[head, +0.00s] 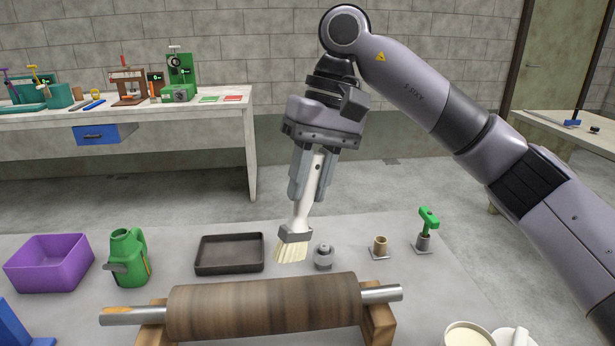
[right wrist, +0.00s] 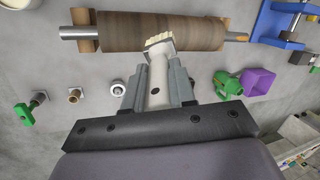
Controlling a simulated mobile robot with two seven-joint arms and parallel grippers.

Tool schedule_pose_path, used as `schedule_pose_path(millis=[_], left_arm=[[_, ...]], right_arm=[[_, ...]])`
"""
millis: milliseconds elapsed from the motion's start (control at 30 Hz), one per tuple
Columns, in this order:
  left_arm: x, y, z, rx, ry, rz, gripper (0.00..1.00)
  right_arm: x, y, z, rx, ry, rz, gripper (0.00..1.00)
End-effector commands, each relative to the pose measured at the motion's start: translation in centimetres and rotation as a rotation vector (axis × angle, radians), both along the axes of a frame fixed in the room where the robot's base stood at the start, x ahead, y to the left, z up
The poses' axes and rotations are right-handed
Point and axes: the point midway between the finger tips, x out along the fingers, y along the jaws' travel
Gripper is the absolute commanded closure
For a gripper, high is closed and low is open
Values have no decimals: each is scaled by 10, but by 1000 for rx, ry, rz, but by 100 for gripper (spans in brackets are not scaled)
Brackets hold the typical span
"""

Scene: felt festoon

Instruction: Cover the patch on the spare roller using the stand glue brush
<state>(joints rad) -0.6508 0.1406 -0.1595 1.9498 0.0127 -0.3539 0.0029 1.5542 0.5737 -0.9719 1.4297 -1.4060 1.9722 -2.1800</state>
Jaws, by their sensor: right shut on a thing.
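My right gripper (head: 308,178) is shut on the white handle of the glue brush (head: 301,215). The brush hangs tilted, with its pale bristles pointing down and to the left, behind the roller in the head view. The roller (head: 262,306) is a brown, striped cylinder on a metal shaft, lying across wooden supports at the front of the table. In the right wrist view the bristles of the brush (right wrist: 158,40) overlap the roller (right wrist: 120,32); I cannot tell if they touch. No distinct patch shows on the roller. My left gripper is not in view.
Behind the roller stand a purple bin (head: 50,262), a green can (head: 129,257), a dark tray (head: 230,270), a grey knobbed piece (head: 323,257), a brass bushing (head: 380,246) and a green-handled tool (head: 427,228). A cream-filled pot (head: 467,334) stands at front right.

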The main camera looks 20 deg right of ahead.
Motion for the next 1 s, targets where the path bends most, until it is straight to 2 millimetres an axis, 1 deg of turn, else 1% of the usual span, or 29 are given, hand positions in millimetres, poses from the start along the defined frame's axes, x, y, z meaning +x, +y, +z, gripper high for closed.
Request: schedule_pose_path(millis=[133,500,633,767,1000], left_arm=[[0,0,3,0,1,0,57],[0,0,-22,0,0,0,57],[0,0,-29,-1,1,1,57],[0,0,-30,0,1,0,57],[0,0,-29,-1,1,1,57]], right_arm=[[0,0,1,0,0,0,100],[0,0,-34,0,1,-1,100],[0,0,-43,0,0,0,100],[0,0,-46,1,-1,0,100],[0,0,-45,0,0,0,100]])
